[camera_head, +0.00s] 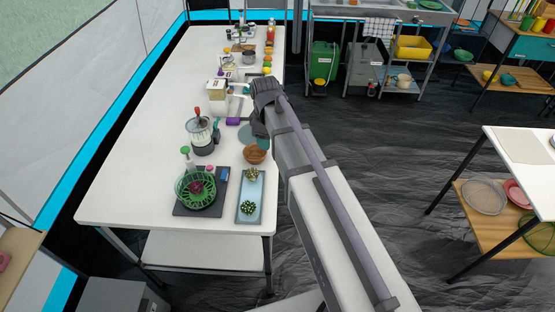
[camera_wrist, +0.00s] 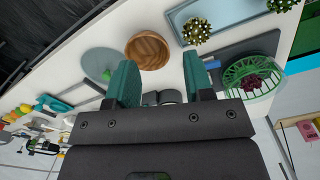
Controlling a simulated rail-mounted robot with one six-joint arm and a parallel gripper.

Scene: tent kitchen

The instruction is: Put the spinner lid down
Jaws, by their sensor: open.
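The spinner lid appears to be the flat grey-blue disc (camera_head: 246,133) lying on the white table, beside the wooden bowl. In the wrist view the disc (camera_wrist: 98,62) has a small green knob near one edge. My gripper (camera_wrist: 160,75) is open, its two teal fingers apart with nothing held between them. In the head view my gripper (camera_head: 262,143) is over the table's right edge, close to the disc and bowl, partly hidden by my arm. The green spinner basket (camera_head: 183,198) with dark red leaves stands on a dark board; it also shows in the wrist view (camera_wrist: 235,77).
The wooden bowl (camera_head: 254,155) is close to my gripper. A blue tray (camera_head: 245,216) with two spiky green plants lies in front of it. A blender-like jar (camera_head: 199,130) and a cream appliance (camera_head: 216,98) stand behind. The table's left side is clear.

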